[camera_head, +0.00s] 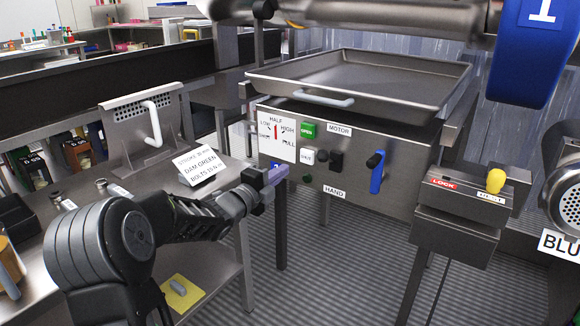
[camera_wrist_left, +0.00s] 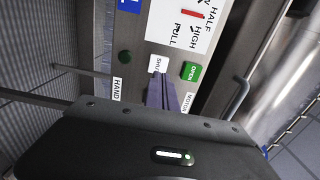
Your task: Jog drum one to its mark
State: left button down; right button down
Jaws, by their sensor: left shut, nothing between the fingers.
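A blue band marked 1 (camera_head: 540,45) shows at the top right and runs out of the frame. The steel control panel (camera_head: 410,180) carries a green OPEN button (camera_head: 308,130), a white SHUT button (camera_head: 307,156), black controls (camera_head: 335,160) below the MOTOR label (camera_head: 339,131) and a blue lever (camera_head: 376,170) near the HAND label (camera_head: 334,191). My left gripper (camera_head: 277,174) is shut and empty at the panel's left side. In the left wrist view its fingertips (camera_wrist_left: 161,80) overlap the edge of the SHUT button (camera_wrist_left: 157,64). I cannot tell whether they touch. My right gripper is out of view.
A steel tray (camera_head: 460,75) with a handle sits above the panel. A lock box (camera_head: 450,215) with a yellow knob (camera_head: 495,181) stands at right. A bench (camera_head: 215,235) holds a sign card (camera_head: 196,166) at left. Ribbed floor (camera_head: 320,270) shows below the panel.

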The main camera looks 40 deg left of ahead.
pick_arm(q)
jog(key=s, duration=0.5)
jog(key=shift+w, duration=0.1)
dwell(1.7)
